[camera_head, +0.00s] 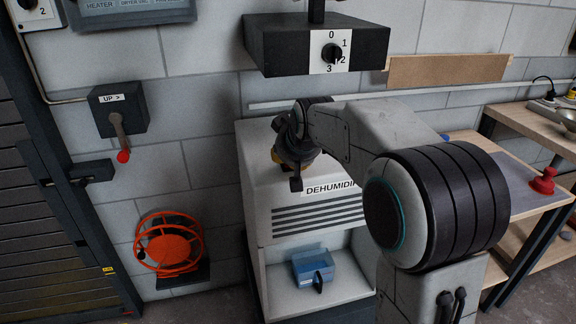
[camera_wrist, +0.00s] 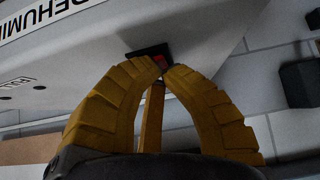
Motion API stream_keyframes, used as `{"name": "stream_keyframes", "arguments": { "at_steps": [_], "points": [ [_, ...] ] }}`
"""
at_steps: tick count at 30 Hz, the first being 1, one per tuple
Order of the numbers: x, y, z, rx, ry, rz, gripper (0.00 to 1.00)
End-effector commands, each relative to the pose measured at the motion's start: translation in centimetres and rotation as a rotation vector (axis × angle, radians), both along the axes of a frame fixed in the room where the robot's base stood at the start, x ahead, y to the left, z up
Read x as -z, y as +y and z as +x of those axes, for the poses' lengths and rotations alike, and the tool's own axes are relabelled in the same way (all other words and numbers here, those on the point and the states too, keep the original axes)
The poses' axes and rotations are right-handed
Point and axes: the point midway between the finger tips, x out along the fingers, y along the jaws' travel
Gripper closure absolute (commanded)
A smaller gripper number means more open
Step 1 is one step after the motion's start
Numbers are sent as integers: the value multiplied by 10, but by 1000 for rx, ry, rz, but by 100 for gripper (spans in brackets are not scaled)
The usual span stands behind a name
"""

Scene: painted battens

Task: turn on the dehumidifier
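The dehumidifier (camera_head: 256,191) is a white cabinet with a black-lettered label and dark vent slots, partly hidden by my arm. In the wrist view its white panel (camera_wrist: 215,25) carries a small switch (camera_wrist: 161,58) with a black frame and a red part. My gripper (camera_wrist: 161,69) has its yellow fingers curved inward, with the tips close together right at the switch and nothing visible held between them. The tips partly cover the switch, so its position and any contact are unclear. In the head view my gripper (camera_head: 295,163) is at the cabinet's upper front.
A black box with a rotary dial (camera_head: 332,54) hangs above. A lever box (camera_head: 118,110) and an orange reel (camera_head: 168,244) are on the wall at left. A blue container (camera_head: 313,268) sits in the cabinet's lower opening. A workbench (camera_head: 515,185) stands at right.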

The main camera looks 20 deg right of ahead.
Motion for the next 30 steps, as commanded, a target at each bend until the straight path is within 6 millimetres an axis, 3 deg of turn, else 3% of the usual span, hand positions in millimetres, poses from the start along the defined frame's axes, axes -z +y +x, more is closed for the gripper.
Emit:
{"name": "stream_keyframes", "arguments": {
  "at_steps": [2, 30],
  "points": [
    [9, 0, -1, 0, -23, 0, 100],
    [4, 0, 0, 0, -50, 0, 100]
  ]
}}
